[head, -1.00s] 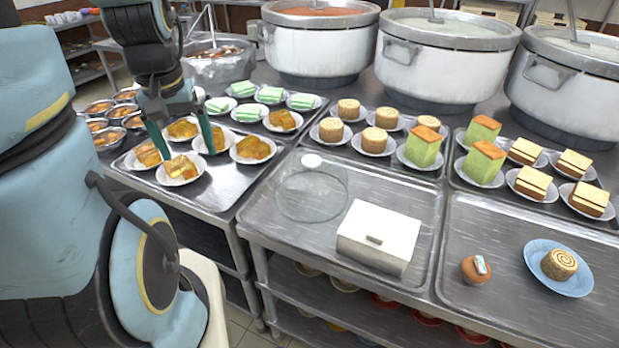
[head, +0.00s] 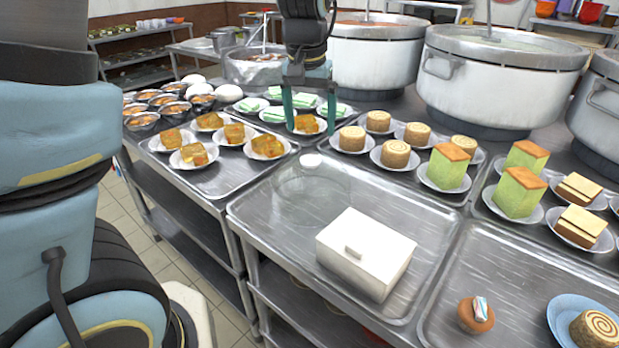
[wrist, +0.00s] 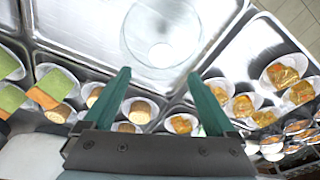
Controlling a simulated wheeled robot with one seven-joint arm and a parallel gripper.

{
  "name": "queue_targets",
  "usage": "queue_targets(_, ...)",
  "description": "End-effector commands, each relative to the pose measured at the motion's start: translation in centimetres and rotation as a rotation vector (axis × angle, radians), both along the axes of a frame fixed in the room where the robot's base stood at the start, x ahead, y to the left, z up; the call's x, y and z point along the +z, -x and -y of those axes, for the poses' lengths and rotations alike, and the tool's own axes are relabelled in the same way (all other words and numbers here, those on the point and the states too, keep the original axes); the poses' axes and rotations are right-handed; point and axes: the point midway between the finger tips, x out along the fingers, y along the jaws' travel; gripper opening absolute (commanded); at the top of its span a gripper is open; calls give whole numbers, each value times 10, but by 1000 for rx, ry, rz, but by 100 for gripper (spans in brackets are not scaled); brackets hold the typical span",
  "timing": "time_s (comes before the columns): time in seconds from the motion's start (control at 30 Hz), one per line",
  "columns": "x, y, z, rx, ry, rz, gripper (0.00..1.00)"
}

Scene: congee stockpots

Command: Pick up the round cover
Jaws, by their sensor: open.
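The round cover (head: 303,186) is clear glass, faint against the metal, with a white knob on top. It sits on the left part of the middle tray (head: 262,205), behind a white lidded box. In the wrist view the cover (wrist: 162,28) shows as a clear ring beyond the fingertips, at the top centre. My gripper (head: 310,130) has two green fingers pointing down, spread apart and empty. In the head view it appears just above the knob, over the back edge of the tray. The wrist view also shows the fingers (wrist: 159,74) apart, with nothing between them.
The white box (head: 366,252) stands in front of the cover. Plates of brown pastries (head: 194,153) lie to the left, and rolls (head: 396,153) and green cakes (head: 449,166) to the right. Large stockpots (head: 500,80) line the back. The tray's front left is bare.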

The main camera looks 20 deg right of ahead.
Motion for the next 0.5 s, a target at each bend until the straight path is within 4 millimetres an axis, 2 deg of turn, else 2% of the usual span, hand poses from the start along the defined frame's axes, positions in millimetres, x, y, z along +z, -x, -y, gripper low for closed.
queue_targets(0.13, -23, -3, 1, 2, -4, -3, 91)
queue_targets(0.37, -39, -5, 2, 2, -2, -2, 91)
queue_targets(0.5, -56, -9, 2, 3, -6, -3, 91)
